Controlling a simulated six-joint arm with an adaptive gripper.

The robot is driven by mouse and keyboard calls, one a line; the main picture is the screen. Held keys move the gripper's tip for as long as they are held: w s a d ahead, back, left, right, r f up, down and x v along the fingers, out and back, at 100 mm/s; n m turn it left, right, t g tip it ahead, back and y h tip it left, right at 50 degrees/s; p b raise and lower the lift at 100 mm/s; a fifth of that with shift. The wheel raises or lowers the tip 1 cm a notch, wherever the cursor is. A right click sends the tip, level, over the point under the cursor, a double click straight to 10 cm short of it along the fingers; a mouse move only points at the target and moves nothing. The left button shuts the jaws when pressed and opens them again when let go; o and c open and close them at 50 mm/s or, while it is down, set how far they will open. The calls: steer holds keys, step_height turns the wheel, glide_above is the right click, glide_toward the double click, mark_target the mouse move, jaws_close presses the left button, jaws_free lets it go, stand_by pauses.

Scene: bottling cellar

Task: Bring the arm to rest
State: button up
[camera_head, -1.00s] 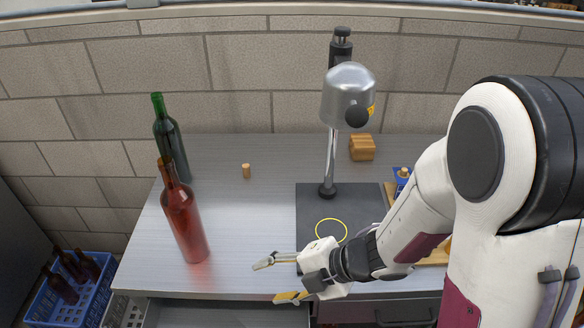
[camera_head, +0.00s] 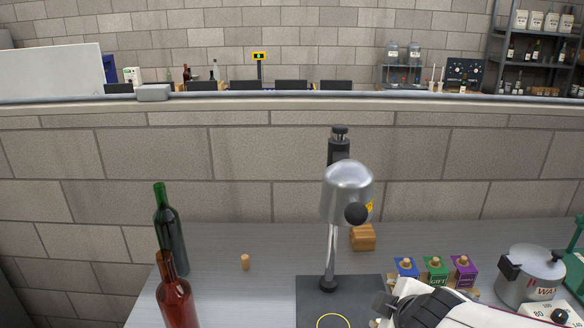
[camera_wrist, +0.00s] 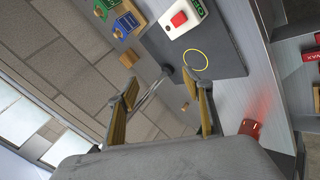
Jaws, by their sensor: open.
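My gripper (camera_wrist: 162,80) is open and empty in the wrist view, its two fingers apart with nothing between them. In the head view only a white and black part of my arm shows at the bottom, right of the dark mat (camera_head: 308,296); the fingers are not clear there. The mat, with its yellow ring (camera_head: 333,321), also shows beyond the fingers in the wrist view (camera_wrist: 225,62).
A green bottle (camera_head: 171,240) and a red bottle (camera_head: 177,301) stand at the left, near a cork (camera_head: 245,262). A metal-headed stand (camera_head: 347,190), wooden block (camera_head: 363,238), small boxes (camera_head: 436,269) and metal pot (camera_head: 531,277) occupy the middle and right.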

steer(key=s+r+m+g, duration=0.1)
steer(key=s+r+m, duration=0.1)
steer(key=s+m, duration=0.4)
steer(key=s+r+m+g, duration=0.2)
steer(key=s+m, duration=0.4)
steer(key=s, duration=0.7)
steer(key=shift+a+g+y, duration=0.3)
steer(key=shift+a, duration=0.05)
